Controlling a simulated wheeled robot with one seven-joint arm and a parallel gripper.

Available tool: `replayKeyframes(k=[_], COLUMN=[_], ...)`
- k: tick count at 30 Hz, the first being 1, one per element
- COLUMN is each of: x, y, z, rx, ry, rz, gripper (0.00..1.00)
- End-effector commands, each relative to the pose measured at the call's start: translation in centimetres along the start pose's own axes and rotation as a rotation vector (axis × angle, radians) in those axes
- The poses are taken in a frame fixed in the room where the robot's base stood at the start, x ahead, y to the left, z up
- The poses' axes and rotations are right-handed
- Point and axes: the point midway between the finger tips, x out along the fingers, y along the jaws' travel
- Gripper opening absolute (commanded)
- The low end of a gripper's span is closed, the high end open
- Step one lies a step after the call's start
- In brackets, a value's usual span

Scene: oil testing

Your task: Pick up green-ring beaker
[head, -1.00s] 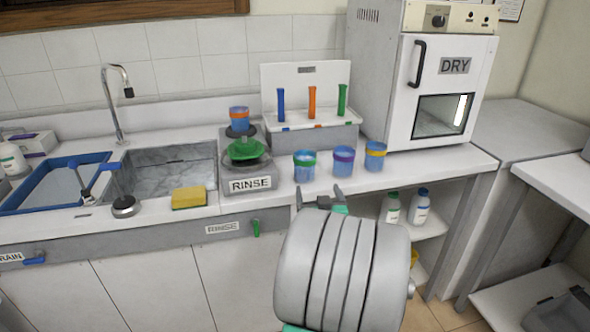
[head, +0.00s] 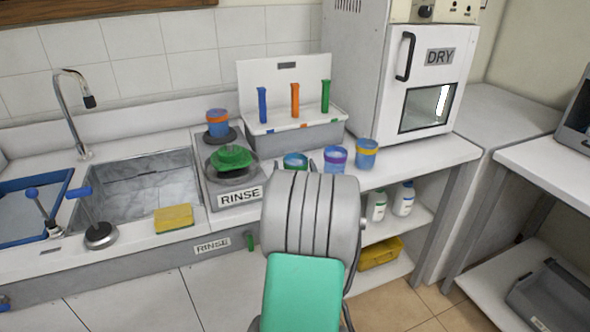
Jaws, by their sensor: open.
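The green-ring beaker (head: 295,161) is blue and stands upright on the counter, leftmost in a row of three beakers. Its upper part shows in the head view; my arm hides its lower part. My grey arm link and a green arm section fill the lower middle of the view, in front of this beaker.
A purple-ring beaker (head: 335,160) and a yellow-ring beaker (head: 367,154) stand close on the right. The RINSE device (head: 233,182) is on the left, with an orange-ring beaker (head: 217,124) behind it. A rack (head: 297,137) stands behind; the DRY oven (head: 425,90) is back right.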

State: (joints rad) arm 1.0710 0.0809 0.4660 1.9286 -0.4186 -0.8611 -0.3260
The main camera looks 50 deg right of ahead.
Motion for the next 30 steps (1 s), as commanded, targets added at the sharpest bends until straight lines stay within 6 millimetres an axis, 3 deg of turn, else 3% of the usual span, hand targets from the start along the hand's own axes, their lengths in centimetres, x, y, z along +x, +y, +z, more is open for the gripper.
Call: replayKeyframes(k=[8,30], x=[0.82,0.78], y=[0.15,0.24], z=[0.08,0.09], rx=[0.001,0.001], ry=[0.000,-0.001], rz=[0.002,0.004], gripper=[0.86,0.26])
